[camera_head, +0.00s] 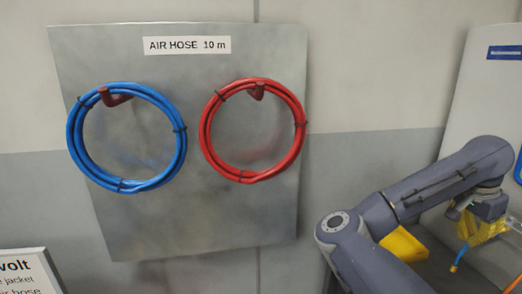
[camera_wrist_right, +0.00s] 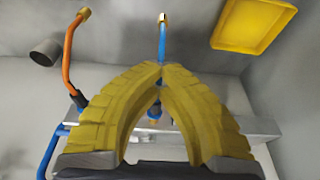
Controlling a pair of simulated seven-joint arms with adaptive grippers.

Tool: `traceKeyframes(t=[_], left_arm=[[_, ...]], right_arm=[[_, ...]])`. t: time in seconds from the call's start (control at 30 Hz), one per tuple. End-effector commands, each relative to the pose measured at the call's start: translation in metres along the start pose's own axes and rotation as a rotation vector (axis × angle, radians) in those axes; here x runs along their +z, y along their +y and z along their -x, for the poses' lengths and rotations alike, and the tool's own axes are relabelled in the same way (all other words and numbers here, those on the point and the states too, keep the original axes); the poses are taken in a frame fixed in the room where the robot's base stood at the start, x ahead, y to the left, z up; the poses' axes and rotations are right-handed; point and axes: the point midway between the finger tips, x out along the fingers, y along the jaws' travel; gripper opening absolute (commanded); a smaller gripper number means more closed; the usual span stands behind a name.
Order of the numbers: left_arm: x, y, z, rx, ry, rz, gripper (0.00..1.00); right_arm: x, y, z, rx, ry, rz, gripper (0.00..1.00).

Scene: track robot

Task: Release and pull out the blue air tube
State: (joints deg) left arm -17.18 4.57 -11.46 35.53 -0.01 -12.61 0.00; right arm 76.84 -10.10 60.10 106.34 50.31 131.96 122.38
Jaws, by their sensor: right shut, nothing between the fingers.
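In the right wrist view, a short blue tube (camera_wrist_right: 162,42) with a brass-coloured end stands up behind the fingertips. A blue fitting (camera_wrist_right: 154,110) on a grey bar shows between the fingers, in line with the tube. Whether the tube sits in that fitting is hidden by the fingers. My right gripper (camera_wrist_right: 160,66) has its curved yellow fingers shut, tips together, with nothing between them. In the head view my right gripper (camera_head: 487,208) is at the right edge, and a small blue piece with a yellowish end (camera_head: 460,256) shows below it. My left gripper is not in view.
An orange tube (camera_wrist_right: 68,60) with a brass end stands left of the fingers, near a grey cylinder (camera_wrist_right: 45,52). A yellow tray (camera_wrist_right: 253,24) is at upper right. Blue (camera_head: 126,84) and red (camera_head: 300,122) coiled hoses hang on a grey wall panel (camera_head: 190,225).

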Motion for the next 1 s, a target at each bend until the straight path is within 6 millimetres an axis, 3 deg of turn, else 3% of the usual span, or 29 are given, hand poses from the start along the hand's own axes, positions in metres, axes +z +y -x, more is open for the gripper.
traceKeyframes(t=[0.1, 0.3, 0.63, 0.77, 1.0], left_arm=[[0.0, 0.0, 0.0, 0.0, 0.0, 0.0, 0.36], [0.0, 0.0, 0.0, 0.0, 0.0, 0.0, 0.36], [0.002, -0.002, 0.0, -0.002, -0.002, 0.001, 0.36], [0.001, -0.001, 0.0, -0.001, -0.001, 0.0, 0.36], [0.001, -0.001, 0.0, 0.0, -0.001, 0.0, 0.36]], right_arm=[[-0.001, 0.0, 0.0, -0.001, 0.001, 0.0, 0.01], [-0.001, 0.0, 0.001, -0.001, 0.002, 0.0, 0.23], [-0.001, 0.0, 0.005, -0.003, 0.003, 0.0, 0.23], [-0.002, -0.001, 0.02, -0.003, 0.003, 0.0, 0.23], [-0.001, -0.001, 0.062, -0.005, 0.004, -0.001, 0.23]])
